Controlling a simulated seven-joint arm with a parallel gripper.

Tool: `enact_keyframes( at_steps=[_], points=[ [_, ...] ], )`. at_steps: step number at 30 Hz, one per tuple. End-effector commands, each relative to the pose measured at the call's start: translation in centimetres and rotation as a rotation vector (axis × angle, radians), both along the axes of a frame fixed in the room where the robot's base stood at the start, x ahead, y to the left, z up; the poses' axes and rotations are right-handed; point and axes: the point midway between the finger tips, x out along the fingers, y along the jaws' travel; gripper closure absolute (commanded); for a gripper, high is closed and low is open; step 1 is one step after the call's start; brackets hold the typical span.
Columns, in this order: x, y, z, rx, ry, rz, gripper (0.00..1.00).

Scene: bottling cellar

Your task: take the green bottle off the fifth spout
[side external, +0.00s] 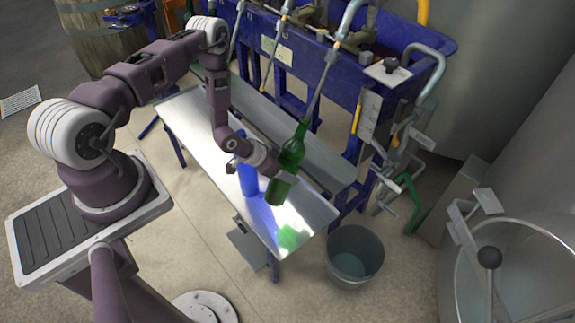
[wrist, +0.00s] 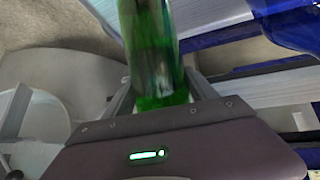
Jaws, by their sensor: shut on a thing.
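The green bottle (side external: 281,188) is upright with a slight tilt above the right end of the metal bench (side external: 220,145). Its neck meets the lower end of a long thin spout (side external: 320,90); I cannot tell whether the spout tip is inside the mouth. My gripper (side external: 279,172) is shut on the bottle's body from the left. In the wrist view the green bottle (wrist: 152,45) stands between the two fingers of my gripper (wrist: 160,88); its mouth is out of that view. The bottle's base appears raised off the bench, above a green reflection.
A blue bottle (side external: 247,180) stands on the bench just left of my gripper; it shows at the wrist view's upper right (wrist: 290,25). A grey bucket (side external: 355,256) is on the floor at right. The blue filler frame (side external: 310,45) and other spouts (side external: 268,75) are behind.

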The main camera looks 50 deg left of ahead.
Motion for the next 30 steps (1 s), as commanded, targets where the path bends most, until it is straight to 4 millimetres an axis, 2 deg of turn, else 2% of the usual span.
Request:
enact_keyframes(
  at_steps=[20, 30],
  points=[
    [-1.7, 0.0, -3.9, -0.001, -0.006, 0.0, 1.0],
    [-3.9, 0.0, -3.2, -0.002, -0.004, 0.0, 1.0]
  ],
)
